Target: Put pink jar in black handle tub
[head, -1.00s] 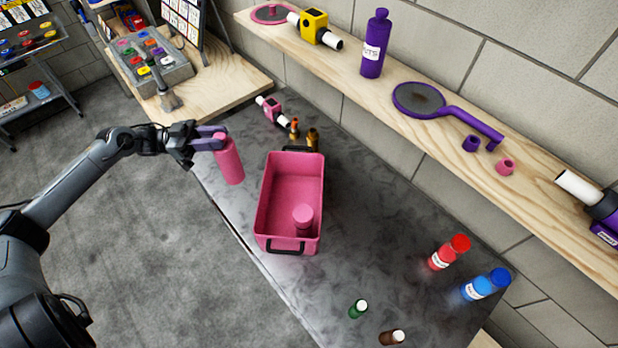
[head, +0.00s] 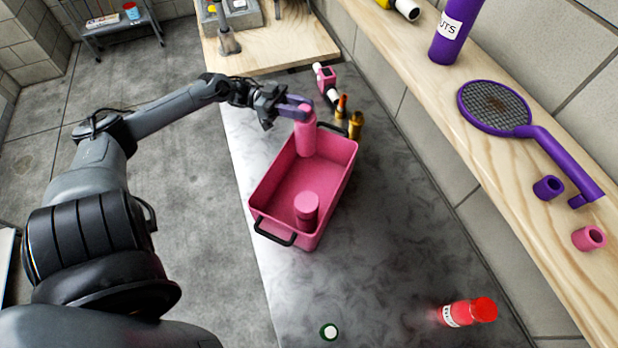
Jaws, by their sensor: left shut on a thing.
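The pink tub (head: 268,192) with black handles stands on the dark worktop. A short round pink jar (head: 306,206) sits inside it towards the near end. My left gripper (head: 300,110) is shut on the neck of a taller pink jar (head: 306,138). This jar is roughly upright at the far end of the tub, its lower part overlapping the tub's inside in the picture. I cannot tell how high its base is above the tub floor. The far black handle is partly hidden behind it. My right gripper is not in view.
Brass-coloured fittings (head: 356,125) and a pink-and-white tool (head: 327,82) stand just beyond the tub. A wooden shelf (head: 440,95) with purple items runs along the right wall.

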